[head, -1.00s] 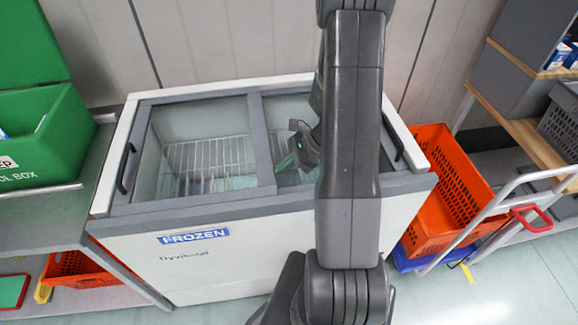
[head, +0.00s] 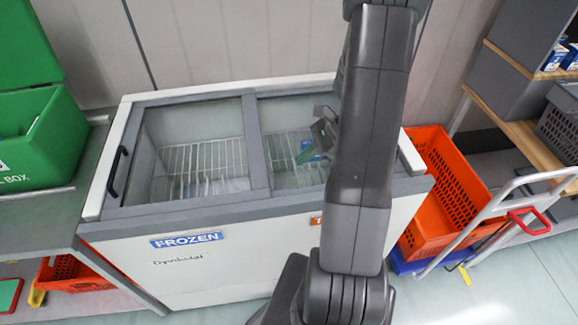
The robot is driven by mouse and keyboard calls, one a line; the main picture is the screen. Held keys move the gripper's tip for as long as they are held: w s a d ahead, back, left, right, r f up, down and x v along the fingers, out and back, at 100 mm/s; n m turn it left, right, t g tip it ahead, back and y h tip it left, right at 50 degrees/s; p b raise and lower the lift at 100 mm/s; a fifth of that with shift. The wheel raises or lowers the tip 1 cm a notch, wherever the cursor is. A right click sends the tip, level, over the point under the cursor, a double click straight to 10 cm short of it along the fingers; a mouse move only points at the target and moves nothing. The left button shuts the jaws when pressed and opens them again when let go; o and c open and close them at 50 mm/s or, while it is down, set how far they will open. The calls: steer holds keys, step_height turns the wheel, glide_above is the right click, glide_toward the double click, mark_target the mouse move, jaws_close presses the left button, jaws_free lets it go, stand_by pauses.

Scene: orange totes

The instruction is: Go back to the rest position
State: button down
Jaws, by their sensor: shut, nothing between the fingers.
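My gripper (head: 308,148) shows small and partly hidden to the left of my dark grey arm, which rises through the picture. It is over the right half of the white chest freezer (head: 250,255), in front of the glass area. It is shut, and I see nothing held in it. Its exact height above the freezer is hard to tell. The freezer has a blue "FROZEN" label (head: 186,240) on its front and a wire basket (head: 205,160) inside.
A green box (head: 45,135) stands on the grey table (head: 45,220) at left. Orange crates (head: 440,190) sit on a trolley (head: 520,185) right of the freezer. A shelf unit (head: 510,75) stands at far right. Pale floor shows at lower right.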

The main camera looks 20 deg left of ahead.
steer(key=shift+v, duration=2.2)
steer(key=shift+w+f, duration=0.1)
steer(key=shift+f, duration=0.1)
glide_toward(277, 178)
steer(key=x, duration=0.4)
steer(key=shift+a+p, duration=0.2)
steer(key=shift+p, duration=0.1)
steer(key=shift+s+a+f, duration=0.1)
steer(key=shift+s+a, duration=0.5)
steer(key=shift+a, duration=0.25)
steer(key=shift+s+a+f, duration=0.1)
steer(key=shift+s+a, duration=0.5)
steer(key=shift+a, duration=0.25)
